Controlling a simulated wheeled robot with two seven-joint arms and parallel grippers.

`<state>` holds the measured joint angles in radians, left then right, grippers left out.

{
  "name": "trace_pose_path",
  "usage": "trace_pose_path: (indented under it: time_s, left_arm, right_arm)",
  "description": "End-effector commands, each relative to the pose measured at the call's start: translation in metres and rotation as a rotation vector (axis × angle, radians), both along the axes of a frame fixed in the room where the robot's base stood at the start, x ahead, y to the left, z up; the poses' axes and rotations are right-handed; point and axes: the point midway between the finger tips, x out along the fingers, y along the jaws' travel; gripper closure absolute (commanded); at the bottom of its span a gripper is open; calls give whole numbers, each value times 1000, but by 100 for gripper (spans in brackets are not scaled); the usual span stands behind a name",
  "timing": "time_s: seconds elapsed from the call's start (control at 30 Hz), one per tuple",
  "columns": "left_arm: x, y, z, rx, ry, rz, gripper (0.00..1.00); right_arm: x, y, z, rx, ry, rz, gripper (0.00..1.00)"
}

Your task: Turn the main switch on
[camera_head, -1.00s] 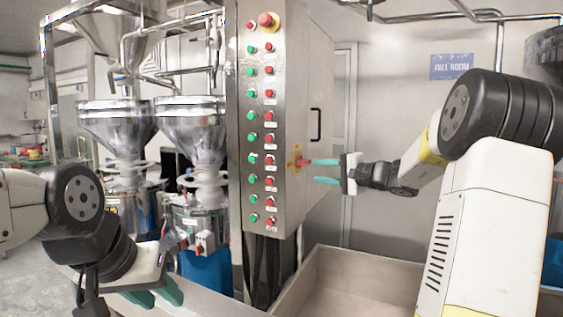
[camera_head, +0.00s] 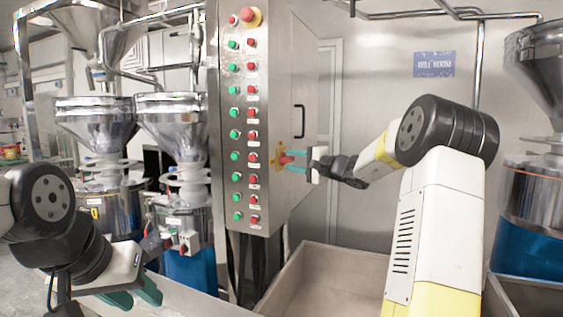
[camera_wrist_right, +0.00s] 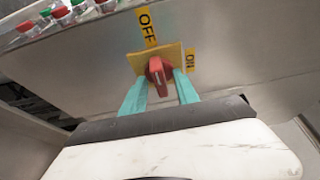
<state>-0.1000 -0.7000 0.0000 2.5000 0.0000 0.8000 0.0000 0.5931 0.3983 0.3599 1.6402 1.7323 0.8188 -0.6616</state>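The main switch (camera_head: 287,160) is a red knob on a yellow plate, on the side face of the steel control cabinet (camera_head: 280,90). In the right wrist view the red knob (camera_wrist_right: 157,74) lines up with the OFF label (camera_wrist_right: 147,25); the ON label (camera_wrist_right: 190,60) is to its right. My right gripper (camera_head: 292,160) has its teal fingers around the knob, one on each side. They look open, with a small gap; contact is not clear. My left gripper (camera_head: 135,292) is open and empty at the lower left, away from the switch.
The cabinet front has rows of green and red buttons and a red emergency stop (camera_head: 250,17). A black door handle (camera_head: 300,120) is above the switch. Steel hoppers (camera_head: 170,120) stand at left. A metal trough (camera_head: 330,255) lies below.

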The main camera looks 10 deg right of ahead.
Motion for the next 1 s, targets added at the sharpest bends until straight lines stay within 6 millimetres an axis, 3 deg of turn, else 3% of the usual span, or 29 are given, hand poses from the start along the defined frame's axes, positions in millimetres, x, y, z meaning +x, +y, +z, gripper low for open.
trace_pose_path:
  time_s: [0.07, 0.23, 0.67, 1.0]
  left_arm:
    - [0, 0, 0, 0, 0, 0, 64]
    - [0, 0, 0, 0, 0, 0, 64]
    - [0, 0, 0, 0, 0, 0, 64]
    - [0, 0, 0, 0, 0, 0, 64]
  right_arm:
    - [0, 0, 0, 0, 0, 0, 68]
    - [0, 0, 0, 0, 0, 0, 100]
    - [0, 0, 0, 20, 33, 0, 100]
    - [0, 0, 3, 142, 216, 1, 100]
